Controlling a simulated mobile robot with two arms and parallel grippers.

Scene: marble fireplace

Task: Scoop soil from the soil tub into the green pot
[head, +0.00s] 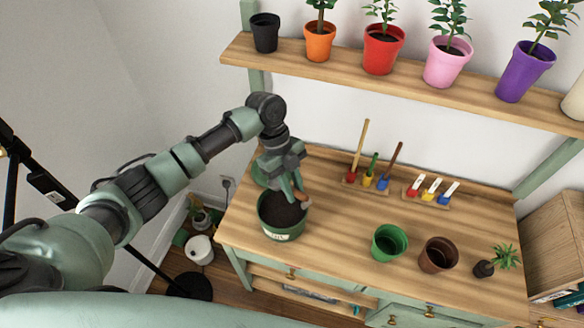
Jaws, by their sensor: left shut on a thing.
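The soil tub (281,236) is a dark green round container filled with dark soil, standing at the left end of the wooden bench. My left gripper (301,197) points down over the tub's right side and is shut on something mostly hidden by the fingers. A small brownish-orange part shows at the fingertips near the tub's rim; I cannot tell its full shape. The green pot (389,243) stands upright on the bench to the right of the tub, and looks empty. My right gripper is not in view.
A brown pot (438,255) and a small plant with a dark root ball (485,268) are right of the green pot. Racks of coloured tools (372,181) and labels (432,190) stand behind. A shelf (400,88) with potted plants runs above the bench (340,262).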

